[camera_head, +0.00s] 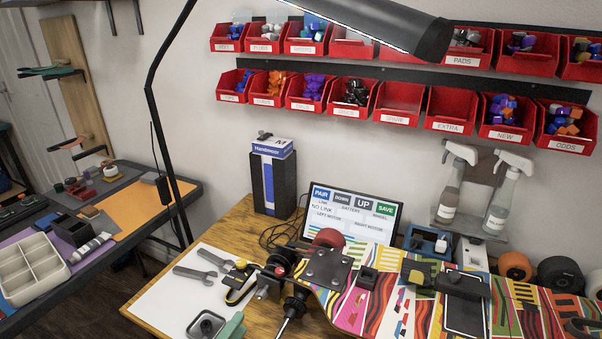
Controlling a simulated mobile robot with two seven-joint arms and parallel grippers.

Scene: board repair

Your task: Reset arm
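No whole arm of mine shows clearly in the head view. A grey-green piece (232,327) stands at the bottom edge by a small metal tray; I cannot tell whether it is part of my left gripper. No fingertips can be made out, so its opening is hidden. I see no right gripper. A colourful striped board (385,305) lies on the wooden bench (237,222), with a dark metal plate and truck (325,268) at its left end. A black cylinder with a silver shaft (296,304) stands in front of that end.
Two wrenches (196,274) lie on a white mat (160,303) at left. A lit screen (350,213), spray bottles (452,185) and loose wheels (514,266) stand behind the board. A lamp (385,22) hangs above, before red bins (400,103). A side table (190,192) is at left.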

